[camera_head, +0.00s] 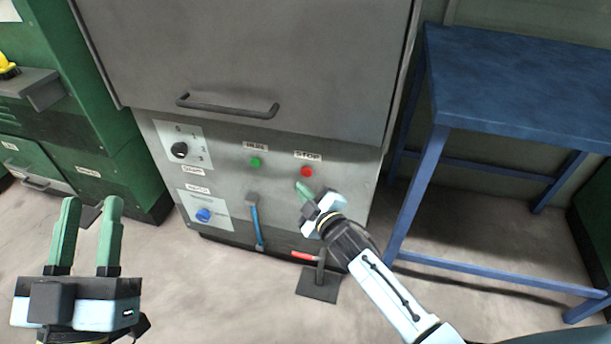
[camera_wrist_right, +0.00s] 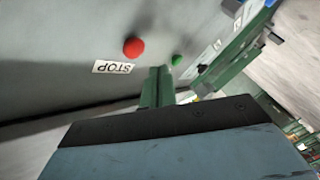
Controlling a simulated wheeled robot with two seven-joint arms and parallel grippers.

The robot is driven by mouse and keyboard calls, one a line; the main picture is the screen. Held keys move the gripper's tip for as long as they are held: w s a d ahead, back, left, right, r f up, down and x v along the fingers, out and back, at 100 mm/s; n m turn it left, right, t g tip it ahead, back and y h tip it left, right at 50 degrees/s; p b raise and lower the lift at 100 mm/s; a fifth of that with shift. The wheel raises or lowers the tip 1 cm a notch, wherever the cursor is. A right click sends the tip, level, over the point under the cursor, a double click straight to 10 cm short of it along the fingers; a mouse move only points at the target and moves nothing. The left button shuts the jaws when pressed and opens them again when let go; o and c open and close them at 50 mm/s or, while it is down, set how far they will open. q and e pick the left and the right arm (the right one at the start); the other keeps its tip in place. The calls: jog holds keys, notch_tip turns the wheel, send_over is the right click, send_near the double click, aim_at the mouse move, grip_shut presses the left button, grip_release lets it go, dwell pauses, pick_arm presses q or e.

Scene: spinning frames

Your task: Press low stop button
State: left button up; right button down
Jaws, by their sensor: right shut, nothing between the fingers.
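The red stop button (camera_head: 306,171) sits low on the grey machine's front panel, under a STOP label (camera_head: 308,155). In the right wrist view the red button (camera_wrist_right: 134,47) and its label (camera_wrist_right: 113,67) show beyond the fingers. My right gripper (camera_head: 303,188) is shut and empty, a little below the red button in the head view. I cannot tell whether its tips touch the panel, but they appear apart from the button. Its green fingers show together in the right wrist view (camera_wrist_right: 158,86). My left gripper (camera_head: 85,235) is open and empty at the lower left, away from the panel.
A green button (camera_head: 255,162) is left of the red one. A black knob (camera_head: 180,150), a blue knob (camera_head: 204,215) and a blue-handled lever (camera_head: 256,222) are on the panel. A red-handled pedal (camera_head: 318,283) stands below. A blue table (camera_head: 520,85) is at right.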

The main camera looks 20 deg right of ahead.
aim_at(301, 173)
jog(key=shift+w+d, duration=0.55)
jog(key=shift+w, duration=0.2)
jog(key=shift+w, duration=0.1)
dwell(1.5)
jog(key=shift+w+d, duration=0.2)
jog(key=shift+w, duration=0.05)
jog(key=shift+w+d, duration=0.35)
jog(key=shift+w, duration=0.15)
dwell(1.0)
jog(key=shift+s, duration=0.1)
jog(key=shift+s+a+p, duration=0.3)
jog(key=shift+s+a, duration=0.25)
jog(key=shift+s, duration=0.2)
jog(key=shift+s+a+p, duration=0.4)
jog(key=shift+s+a, duration=0.3)
jog(key=shift+s, duration=0.35)
jog(key=shift+s+a+p, duration=0.4)
jog(key=shift+s+a, duration=0.3)
jog(key=shift+s, duration=0.3)
